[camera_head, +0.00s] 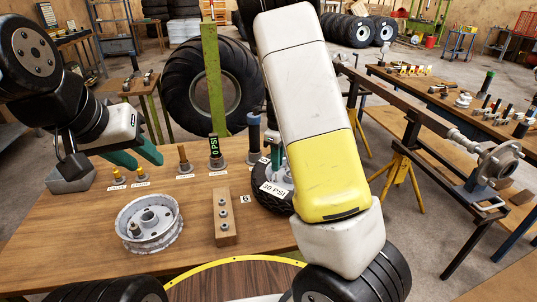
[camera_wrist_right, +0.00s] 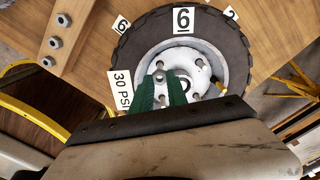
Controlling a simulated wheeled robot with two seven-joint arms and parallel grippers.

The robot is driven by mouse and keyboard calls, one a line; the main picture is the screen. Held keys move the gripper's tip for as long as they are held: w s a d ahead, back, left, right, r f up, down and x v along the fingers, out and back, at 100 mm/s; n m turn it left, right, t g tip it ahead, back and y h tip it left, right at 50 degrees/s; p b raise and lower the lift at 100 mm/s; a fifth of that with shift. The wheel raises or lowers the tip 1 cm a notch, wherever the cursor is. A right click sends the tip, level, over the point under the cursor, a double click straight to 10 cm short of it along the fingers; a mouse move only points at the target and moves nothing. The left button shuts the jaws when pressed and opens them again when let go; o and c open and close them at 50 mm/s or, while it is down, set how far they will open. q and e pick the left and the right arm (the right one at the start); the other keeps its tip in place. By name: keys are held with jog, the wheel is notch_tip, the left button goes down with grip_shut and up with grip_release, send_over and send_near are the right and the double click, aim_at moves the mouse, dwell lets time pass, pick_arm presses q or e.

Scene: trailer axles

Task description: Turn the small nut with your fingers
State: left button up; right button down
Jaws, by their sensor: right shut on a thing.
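A small wheel with a black tyre (camera_head: 268,203) and pale hub lies flat on the table, beside a "30 PSI" card. In the head view my right arm hides most of this gripper and part of the wheel. My left gripper (camera_head: 143,157) is open and empty above the table's left side.
A wooden block with several nuts (camera_head: 224,218) and a bare metal rim (camera_head: 149,224) stand on the wooden table (camera_head: 60,235). A large tyre (camera_head: 212,90) stands behind. An axle on yellow stands (camera_head: 400,165) is at right.

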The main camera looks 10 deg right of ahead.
jog(key=shift+r, duration=1.45)
